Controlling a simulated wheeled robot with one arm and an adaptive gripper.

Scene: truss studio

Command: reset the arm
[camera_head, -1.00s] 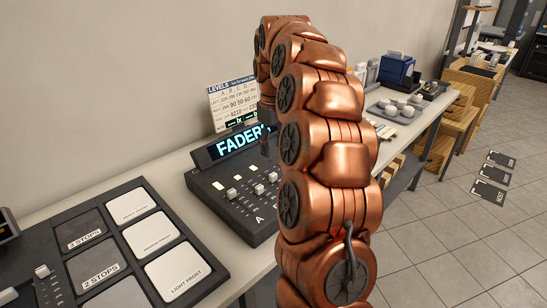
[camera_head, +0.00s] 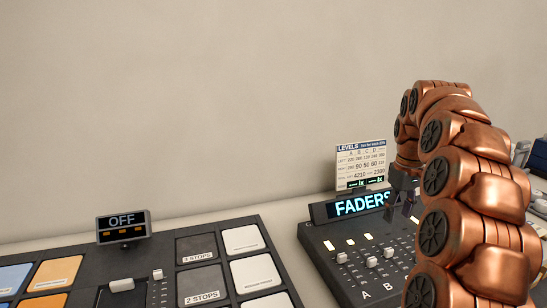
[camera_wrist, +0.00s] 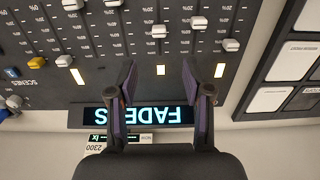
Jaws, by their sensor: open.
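My copper-coloured arm rises on the right of the head view and bends over the fader console (camera_head: 350,262). My gripper (camera_head: 402,212) hangs at the end of the arm, in front of the console's lit FADERS display (camera_head: 362,203). In the wrist view my gripper (camera_wrist: 157,75) has its two dark fingers apart with nothing between them. The fingers are above the console, and the FADERS display (camera_wrist: 150,115) shows upside down behind them. The exact height above the console cannot be told.
A levels card (camera_head: 361,165) stands behind the display. A panel of labelled square pads (camera_head: 215,248) lies to the left, with a small OFF display (camera_head: 122,226) at its back edge. Fader knobs (camera_head: 372,262) stand up from the console. The plain wall is behind.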

